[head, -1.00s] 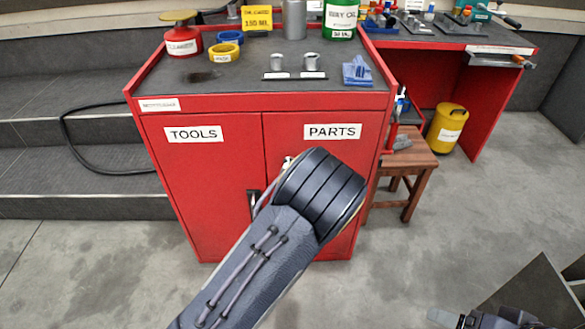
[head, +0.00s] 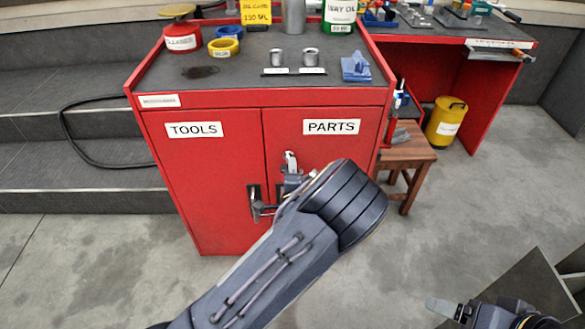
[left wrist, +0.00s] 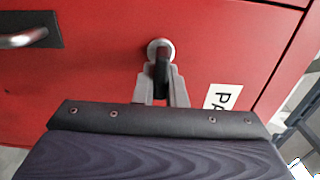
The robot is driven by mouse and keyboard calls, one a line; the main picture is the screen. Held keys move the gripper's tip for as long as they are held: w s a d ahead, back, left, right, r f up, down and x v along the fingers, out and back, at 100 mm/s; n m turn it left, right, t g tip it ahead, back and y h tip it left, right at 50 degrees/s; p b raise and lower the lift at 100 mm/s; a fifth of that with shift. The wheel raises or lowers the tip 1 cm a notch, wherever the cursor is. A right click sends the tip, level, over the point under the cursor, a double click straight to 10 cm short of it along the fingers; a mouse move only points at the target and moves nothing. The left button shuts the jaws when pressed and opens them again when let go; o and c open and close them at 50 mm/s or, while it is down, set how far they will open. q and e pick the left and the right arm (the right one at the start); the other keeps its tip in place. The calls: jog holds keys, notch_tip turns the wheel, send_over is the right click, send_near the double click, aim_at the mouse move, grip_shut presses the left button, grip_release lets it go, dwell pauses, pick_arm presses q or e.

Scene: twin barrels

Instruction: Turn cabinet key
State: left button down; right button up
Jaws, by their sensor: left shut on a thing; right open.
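The red cabinet (head: 215,190) stands ahead with a TOOLS door on the left and a PARTS door on the right, both closed. My left gripper (head: 290,170) is at the PARTS door below its label, partly hidden behind my arm in the head view. In the left wrist view, its fingers (left wrist: 161,88) are shut on the dark head of the cabinet key (left wrist: 161,72), at a round silver lock (left wrist: 160,46) on the red door. The key's turn angle is hard to judge. My right gripper (head: 447,309) is open and empty at lower right, away from the cabinet.
A door handle (head: 257,205) sits left of my left gripper, and a handle (left wrist: 22,38) shows in the left wrist view. A wooden stool (head: 408,158) stands right of the cabinet. Cups, rings and cans stand on the cabinet top (head: 180,85).

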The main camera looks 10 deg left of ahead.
pick_arm(q)
jog(key=c, duration=1.5)
grip_release()
jog(key=p+v, duration=0.1)
jog(key=v, duration=0.6)
jog(key=shift+s+d, duration=0.15)
jog(key=shift+s, duration=0.25)
